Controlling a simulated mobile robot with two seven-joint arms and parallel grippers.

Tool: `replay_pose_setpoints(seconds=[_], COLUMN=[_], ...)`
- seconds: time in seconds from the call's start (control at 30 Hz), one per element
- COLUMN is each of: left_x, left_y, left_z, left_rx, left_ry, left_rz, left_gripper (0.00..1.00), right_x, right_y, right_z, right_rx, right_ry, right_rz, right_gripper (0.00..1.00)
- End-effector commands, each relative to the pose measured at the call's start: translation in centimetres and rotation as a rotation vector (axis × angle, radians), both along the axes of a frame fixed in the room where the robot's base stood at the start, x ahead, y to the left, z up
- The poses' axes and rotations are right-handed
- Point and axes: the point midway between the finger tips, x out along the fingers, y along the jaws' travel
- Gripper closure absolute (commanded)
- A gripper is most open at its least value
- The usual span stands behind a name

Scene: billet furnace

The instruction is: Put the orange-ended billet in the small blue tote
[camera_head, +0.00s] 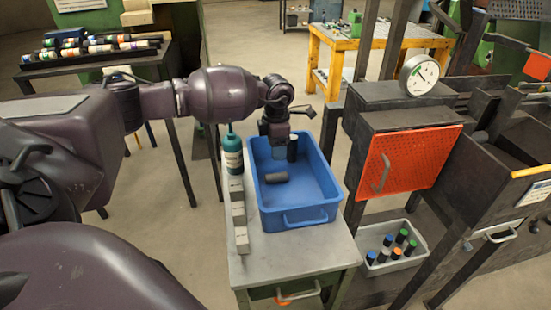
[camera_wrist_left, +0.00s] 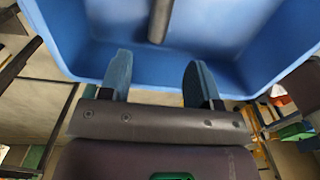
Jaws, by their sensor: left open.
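The blue tote (camera_head: 305,214) stands on a grey-topped bench. No orange end shows on either. My right gripper is out of view.
A green bottle (camera_head: 232,150) and several grey blocks (camera_head: 239,215) line the bench's left edge. A grey bin (camera_head: 420,255) at lower right holds several billets, one orange-ended (camera_head: 397,252). A rack (camera_head: 165,66) at left holds more. The furnace's orange door (camera_head: 410,165) stands right of the tote.

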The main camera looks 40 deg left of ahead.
Motion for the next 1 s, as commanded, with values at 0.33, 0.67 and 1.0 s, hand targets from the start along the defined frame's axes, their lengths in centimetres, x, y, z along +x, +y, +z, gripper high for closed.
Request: replay_pose_setpoints(seconds=[0.33, 0.67, 1.0], left_x=[0.0, 0.0, 0.0], left_y=[0.0, 0.0, 0.0], left_z=[1.9, 1.9, 1.9], left_rx=[0.000, 0.000, 0.000], left_ry=[0.001, 0.001, 0.001], left_rz=[0.000, -0.001, -0.001], left_gripper=[0.43, 0.43, 0.43], right_x=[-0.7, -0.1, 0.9], right_y=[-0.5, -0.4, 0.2], right_z=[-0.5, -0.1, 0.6], right_rx=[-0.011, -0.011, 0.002], right_ry=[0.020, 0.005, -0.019], right_rz=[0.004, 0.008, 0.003], right_gripper=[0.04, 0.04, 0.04])
